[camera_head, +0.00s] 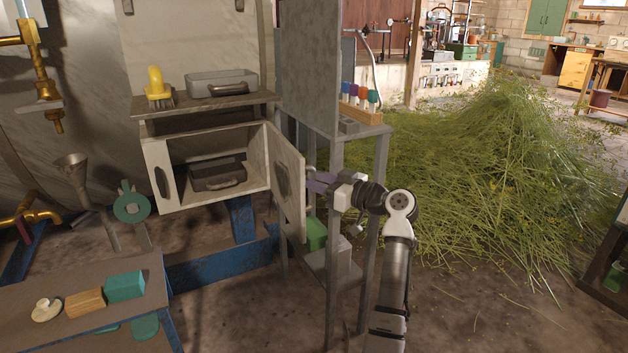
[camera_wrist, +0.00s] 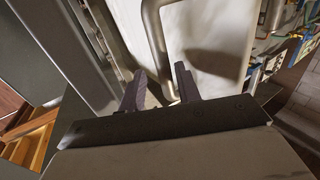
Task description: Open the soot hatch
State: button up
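A pale box cabinet (camera_head: 232,199) stands under a shelf in the head view. Its right-hand door (camera_head: 291,190), which looks like the soot hatch, stands swung outward and the interior shows. A dark lidded tin or drawer with a handle (camera_head: 217,174) sits inside. My gripper (camera_head: 311,181) is at the outer side of this door, by its right edge. In the wrist view, my gripper's two fingers (camera_wrist: 160,72) are apart, with a grey bar handle (camera_wrist: 157,40) on the pale door panel (camera_wrist: 205,35) running down between them. Whether they touch it is unclear.
A grey metal stand (camera_head: 333,230) with an upright panel is close beside my arm. A yellow brush (camera_head: 157,88) and a grey tin (camera_head: 221,82) are on the shelf. A low bench (camera_head: 110,300) stands front left. A heap of cut herbs (camera_head: 490,180) fills the right.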

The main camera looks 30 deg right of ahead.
jog(key=p+v, duration=0.1)
jog(key=v, duration=1.1)
jog(key=shift+s, duration=0.3)
jog(key=shift+d, duration=0.15)
